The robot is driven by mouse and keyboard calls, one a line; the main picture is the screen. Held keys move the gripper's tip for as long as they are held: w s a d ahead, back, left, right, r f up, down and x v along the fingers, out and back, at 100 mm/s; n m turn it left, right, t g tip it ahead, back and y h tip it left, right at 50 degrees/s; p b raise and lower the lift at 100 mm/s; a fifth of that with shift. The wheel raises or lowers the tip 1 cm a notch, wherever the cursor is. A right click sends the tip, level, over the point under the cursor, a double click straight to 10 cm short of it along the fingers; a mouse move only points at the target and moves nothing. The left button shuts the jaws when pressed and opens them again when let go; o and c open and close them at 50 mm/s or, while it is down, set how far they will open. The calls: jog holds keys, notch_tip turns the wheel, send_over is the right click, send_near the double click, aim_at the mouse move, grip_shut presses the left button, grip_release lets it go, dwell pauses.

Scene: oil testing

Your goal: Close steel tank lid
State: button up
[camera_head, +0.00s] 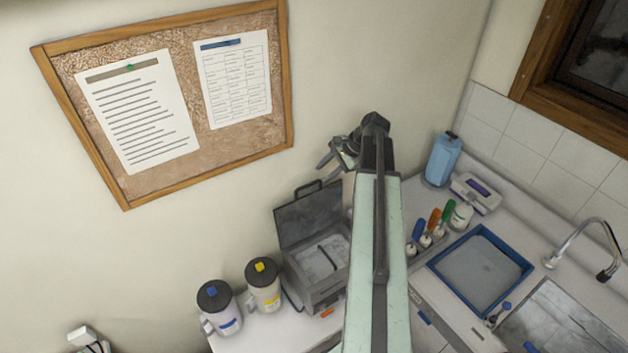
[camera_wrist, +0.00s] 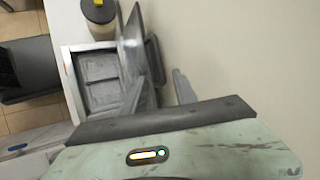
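The steel tank (camera_head: 318,283) is a grey box on the counter, left of my arm in the head view. Its lid (camera_head: 306,217) stands raised at the back, with a dark handle on its upper edge. My arm hides the tank's right side. In the wrist view the tank (camera_wrist: 72,75) lies left of centre, and the lid (camera_wrist: 131,52) shows nearly edge-on. My gripper (camera_head: 337,161) is above the lid near the wall, apart from it in the head view. Its two fingers (camera_wrist: 158,90) are spread with nothing held between them.
Two capped jars, one blue-topped (camera_head: 217,306) and one yellow-topped (camera_head: 263,285), stand left of the tank. A bottle rack (camera_head: 428,247), a blue tray (camera_head: 480,266) and a sink tap (camera_head: 578,238) are to the right. The wall is close behind.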

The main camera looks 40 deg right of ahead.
aim_at(313, 183)
jog(key=b+x, duration=0.4)
jog(key=x, duration=0.2)
jog(key=shift+f, duration=0.1)
jog(key=shift+c, duration=0.3)
grip_shut()
dwell(0.9)
